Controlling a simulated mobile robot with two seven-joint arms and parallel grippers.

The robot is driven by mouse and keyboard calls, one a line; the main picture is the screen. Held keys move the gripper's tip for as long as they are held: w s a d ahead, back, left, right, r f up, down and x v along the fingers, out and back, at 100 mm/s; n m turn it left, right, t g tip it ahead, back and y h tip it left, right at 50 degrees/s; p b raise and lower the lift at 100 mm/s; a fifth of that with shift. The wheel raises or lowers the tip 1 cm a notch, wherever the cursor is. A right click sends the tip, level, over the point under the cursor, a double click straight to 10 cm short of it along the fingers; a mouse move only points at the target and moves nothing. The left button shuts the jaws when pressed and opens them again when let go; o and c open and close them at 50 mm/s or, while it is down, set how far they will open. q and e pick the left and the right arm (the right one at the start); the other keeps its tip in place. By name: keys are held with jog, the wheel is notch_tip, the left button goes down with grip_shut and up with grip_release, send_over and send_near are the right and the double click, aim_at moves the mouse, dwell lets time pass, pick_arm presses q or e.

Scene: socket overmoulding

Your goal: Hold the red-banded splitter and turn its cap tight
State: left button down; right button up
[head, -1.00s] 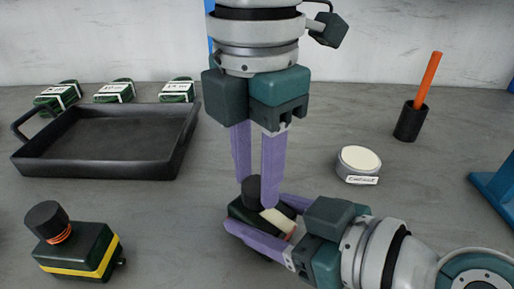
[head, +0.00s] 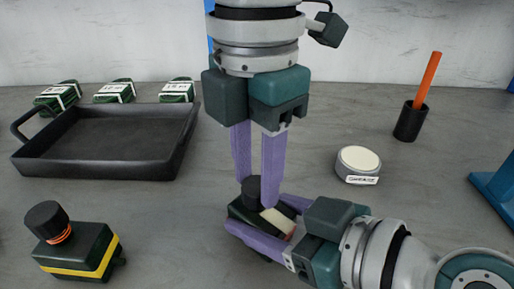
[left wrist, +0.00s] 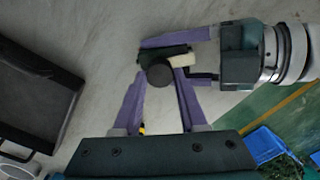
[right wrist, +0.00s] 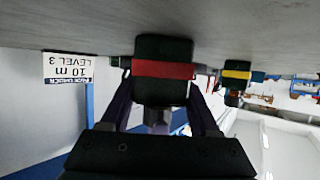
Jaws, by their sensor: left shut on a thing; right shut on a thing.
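The red-banded splitter is a dark green box gripped at the front centre of the bench. Its red band (right wrist: 162,69) shows clearly in the right wrist view, and a pale patch shows on its top in the head view. Its round black cap (left wrist: 159,75) shows in the left wrist view, and also in the head view (head: 251,188). My left gripper (head: 255,191) points straight down, shut on the cap with a finger on either side. My right gripper (head: 258,213) comes in low from the right, shut on the splitter's body. The fingers partly hide the body and cap.
A yellow-banded splitter (head: 78,262) with a black cap stands at front left. An empty black tray (head: 100,175) is behind it, with several green labelled boxes at the back. A grease tin (head: 358,163) and a black cup (head: 410,122) with an orange stick stand to the right.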

aim_at(257, 185)
pick_arm(q)
jog(key=shift+w+d+r, duration=0.1)
jog(key=shift+w+r, duration=0.05)
jog(key=shift+w, duration=0.05)
jog(key=c, duration=0.8)
grip_release()
jog(key=shift+c, duration=0.2)
jog(key=o, duration=0.4)
jog(key=shift+s, duration=0.1)
notch_tip(257, 185, up, 12)
